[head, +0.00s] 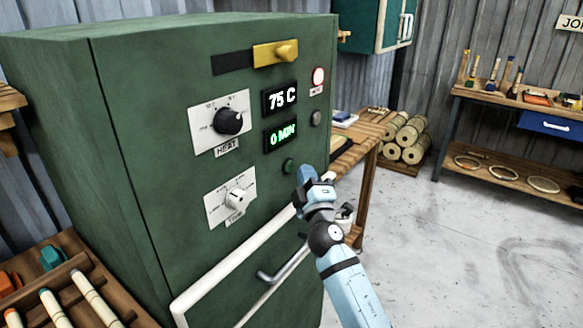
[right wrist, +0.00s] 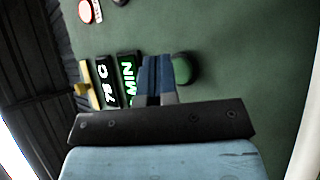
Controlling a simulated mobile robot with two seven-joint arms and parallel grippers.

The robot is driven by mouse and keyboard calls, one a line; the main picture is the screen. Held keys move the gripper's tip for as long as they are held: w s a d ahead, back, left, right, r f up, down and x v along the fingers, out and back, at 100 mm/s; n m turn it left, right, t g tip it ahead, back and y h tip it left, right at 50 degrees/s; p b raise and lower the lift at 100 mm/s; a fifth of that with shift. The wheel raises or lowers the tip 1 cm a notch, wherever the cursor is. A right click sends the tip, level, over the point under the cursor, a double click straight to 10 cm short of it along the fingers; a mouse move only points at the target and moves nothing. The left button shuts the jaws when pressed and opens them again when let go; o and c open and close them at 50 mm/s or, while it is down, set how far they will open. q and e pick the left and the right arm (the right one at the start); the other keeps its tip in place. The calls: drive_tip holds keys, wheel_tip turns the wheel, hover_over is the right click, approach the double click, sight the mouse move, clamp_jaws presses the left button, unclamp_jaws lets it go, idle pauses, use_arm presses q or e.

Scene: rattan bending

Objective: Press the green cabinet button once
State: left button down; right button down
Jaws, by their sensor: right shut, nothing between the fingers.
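The green button (head: 289,166) is a small round knob on the front of the green cabinet (head: 150,130), below the "0 MIN" display (head: 281,136). My right gripper (head: 305,174) is shut and empty, its blue fingertips just right of the button in the head view. In the right wrist view, the fingers (right wrist: 157,76) point at the panel and partly overlap the edge of the green button (right wrist: 186,68). I cannot tell whether they touch it. My left gripper is not in view.
The cabinet panel also has a heat dial (head: 229,121), a time dial (head: 237,198), a yellow latch (head: 277,53), a "75 C" display (head: 280,97) and a red-rimmed round button (head: 319,77). A handle (head: 284,266) sits below. A wooden table (head: 366,155) stands behind my right arm.

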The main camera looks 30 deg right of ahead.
drive_tip(key=shift+w, duration=0.15)
drive_tip(key=shift+w+a, duration=0.15)
drive_tip(key=shift+w, duration=0.15)
drive_tip(key=shift+w+a, duration=0.1)
idle(0.5)
drive_tip(key=shift+w+b, duration=0.25)
drive_tip(key=shift+b, duration=0.1)
drive_tip(key=shift+s, duration=0.1)
idle(0.4)
drive_tip(key=shift+s+d, duration=0.25)
drive_tip(key=shift+s, duration=0.45)
drive_tip(key=shift+s, duration=0.1)
